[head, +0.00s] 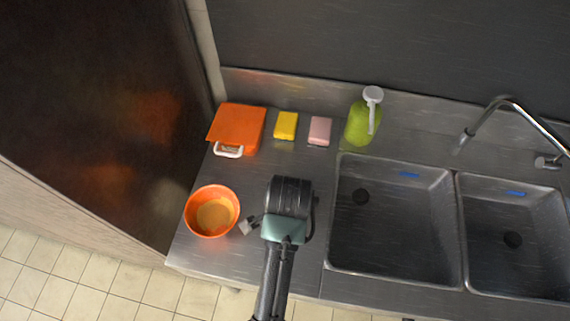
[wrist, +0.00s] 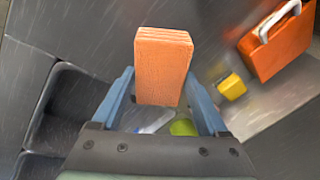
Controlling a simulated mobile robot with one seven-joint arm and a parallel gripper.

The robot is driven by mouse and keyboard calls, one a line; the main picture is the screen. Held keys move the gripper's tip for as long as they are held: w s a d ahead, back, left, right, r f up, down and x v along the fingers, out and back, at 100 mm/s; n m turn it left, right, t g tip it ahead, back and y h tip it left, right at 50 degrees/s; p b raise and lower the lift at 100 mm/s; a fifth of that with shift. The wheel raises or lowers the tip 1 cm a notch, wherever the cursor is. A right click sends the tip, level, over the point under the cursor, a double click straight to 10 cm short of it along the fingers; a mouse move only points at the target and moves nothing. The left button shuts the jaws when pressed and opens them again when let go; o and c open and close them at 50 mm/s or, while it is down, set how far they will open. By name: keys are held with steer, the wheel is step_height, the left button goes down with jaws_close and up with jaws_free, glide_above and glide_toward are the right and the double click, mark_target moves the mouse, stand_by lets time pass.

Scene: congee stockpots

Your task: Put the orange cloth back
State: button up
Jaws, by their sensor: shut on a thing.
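An orange block-shaped folded cloth (wrist: 163,68) sits between the two blue-grey fingers of my gripper (wrist: 160,88) in the wrist view. My gripper is shut on it and the cloth sticks out past the fingertips. In the head view my gripper (head: 291,197) is above the counter between the orange bowl and the left sink basin. The cloth itself is hidden behind my arm there.
The steel counter holds an orange case (head: 237,128) with a white handle, a yellow sponge (head: 285,125), a pink sponge (head: 319,130), a green pump bottle (head: 359,125) and an orange bowl (head: 195,226). Two sink basins (head: 393,235) and a tap (head: 515,103) are right. Counter left of the basins is partly clear.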

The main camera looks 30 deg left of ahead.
steer(key=s+d+r+n+g+h, duration=0.1)
steer(key=s+r+n+g+h, duration=0.1)
steer(key=s+r, duration=0.25)
steer(key=f, duration=0.3)
steer(key=f+p, duration=0.1)
steer(key=f, duration=0.6)
steer(key=shift+s+d+f+p, duration=0.25)
steer(key=shift+s+f+p, duration=0.05)
steer(key=shift+s+p, duration=0.1)
steer(key=o, duration=1.1)
steer(key=r, duration=0.4)
steer(key=s+r, duration=0.1)
steer(key=r, duration=0.3)
steer(key=a+r, duration=0.1)
steer(key=r, duration=0.3)
steer(key=shift+s+b, duration=0.3)
steer(key=shift+b, duration=0.1)
